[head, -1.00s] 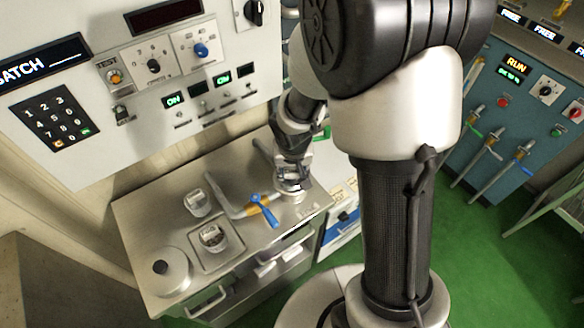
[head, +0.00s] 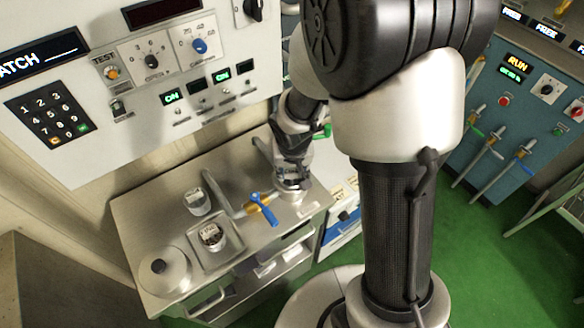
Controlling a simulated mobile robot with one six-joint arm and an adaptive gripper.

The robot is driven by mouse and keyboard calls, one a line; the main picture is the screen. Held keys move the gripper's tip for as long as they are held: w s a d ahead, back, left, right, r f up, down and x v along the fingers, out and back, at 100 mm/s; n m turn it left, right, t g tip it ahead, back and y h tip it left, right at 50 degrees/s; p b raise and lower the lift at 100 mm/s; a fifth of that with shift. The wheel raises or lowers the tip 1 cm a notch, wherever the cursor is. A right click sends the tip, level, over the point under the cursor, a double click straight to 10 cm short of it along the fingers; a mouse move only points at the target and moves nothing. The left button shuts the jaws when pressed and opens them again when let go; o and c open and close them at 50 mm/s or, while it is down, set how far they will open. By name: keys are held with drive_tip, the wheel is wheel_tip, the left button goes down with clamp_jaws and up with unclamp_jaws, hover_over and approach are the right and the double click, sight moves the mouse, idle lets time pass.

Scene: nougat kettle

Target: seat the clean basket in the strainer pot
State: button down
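My gripper (head: 292,188) points down over the right end of the steel bench, at or just above a round metal pot (head: 291,198) that looks like the strainer pot. My wrist and the small size hide the fingers and whatever is between them, so I cannot tell whether a basket is in them. A small metal basket (head: 198,201) with a pale tag stands upright on the bench to the left. A second basket (head: 213,237) with dark contents sits in a square tray (head: 228,251) in front of it.
A blue-handled valve (head: 262,208) on a pipe lies just left of my gripper. A round lidded vessel (head: 162,271) stands at the bench's front left. The control panel (head: 140,110) rises behind the bench (head: 137,214).

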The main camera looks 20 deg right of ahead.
drive_tip(key=shift+f+b, duration=0.25)
drive_tip(key=shift+b, duration=0.15)
idle(0.5)
drive_tip(key=c, duration=1)
unclamp_jaws()
drive_tip(key=shift+o, duration=0.4)
drive_tip(key=o, duration=0.4)
drive_tip(key=shift+r, duration=0.1)
drive_tip(key=shift+r+p, duration=3.25)
drive_tip(key=shift+r, duration=0.7)
